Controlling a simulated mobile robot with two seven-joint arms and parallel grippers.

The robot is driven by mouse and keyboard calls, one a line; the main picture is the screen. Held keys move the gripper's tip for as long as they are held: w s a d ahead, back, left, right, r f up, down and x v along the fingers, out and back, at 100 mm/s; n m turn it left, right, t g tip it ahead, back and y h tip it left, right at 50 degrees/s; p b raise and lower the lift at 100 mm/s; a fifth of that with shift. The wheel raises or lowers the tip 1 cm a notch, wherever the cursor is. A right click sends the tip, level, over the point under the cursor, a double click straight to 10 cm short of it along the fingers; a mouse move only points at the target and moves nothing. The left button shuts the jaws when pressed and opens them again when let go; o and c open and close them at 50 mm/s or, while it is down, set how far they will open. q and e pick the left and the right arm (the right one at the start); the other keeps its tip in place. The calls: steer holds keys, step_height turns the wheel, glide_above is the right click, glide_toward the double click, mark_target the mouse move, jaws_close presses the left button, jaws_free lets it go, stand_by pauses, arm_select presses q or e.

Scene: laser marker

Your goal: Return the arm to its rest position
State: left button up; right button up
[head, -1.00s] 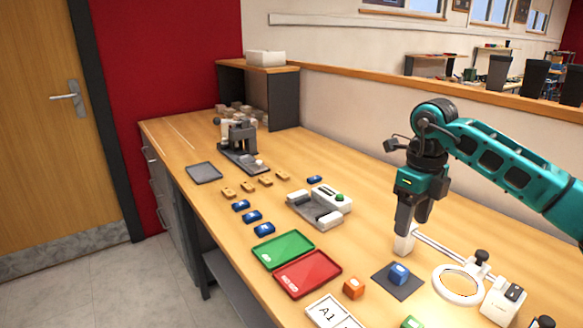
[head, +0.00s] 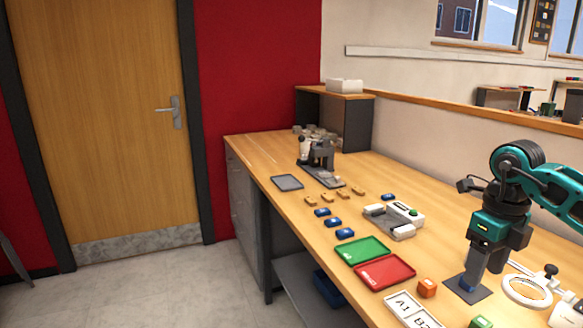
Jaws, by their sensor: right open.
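My right arm (head: 540,180) comes in from the right edge, bent over the workbench. Its gripper (head: 484,272) points down with the jaws open. The fingertips overlap the dark square mat (head: 480,295) and the blue block (head: 466,287) on it. The fingers partly hide the block. I cannot tell whether they touch it. My left gripper is not in view.
An orange block (head: 427,288), a red tray (head: 385,273) and a green tray (head: 362,250) lie left of the gripper. A white ring magnifier (head: 527,291) stands to its right. A grey-white device (head: 395,219) is farther back. A door (head: 105,120) is at the left.

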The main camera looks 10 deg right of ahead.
steer(key=a+f+n+y, duration=0.1)
steer(key=a+f+y, duration=0.25)
steer(key=a, duration=0.45)
steer(key=a+f+n+y, duration=0.1)
steer(key=a+f+y, duration=0.25)
steer(key=a, duration=0.55)
steer(key=s+a+r+m+t+y, duration=0.25)
steer(key=a+m+t+y, duration=0.45)
steer(key=a+m+y, duration=0.6)
steer(key=s+d+f+m+t+h, duration=0.2)
steer(key=d+f+m+t+h, duration=0.3)
steer(key=f+m+t+h, duration=0.75)
steer(key=s+d+f+m+g+h, duration=0.3)
steer(key=s+f+m+g+h, duration=0.2)
steer(key=s+f+m+g, duration=0.3)
steer(key=s+f+m, duration=0.3)
steer(key=m, duration=0.2)
steer(key=shift+f+g, duration=0.25)
steer(key=shift+g, duration=0.1)
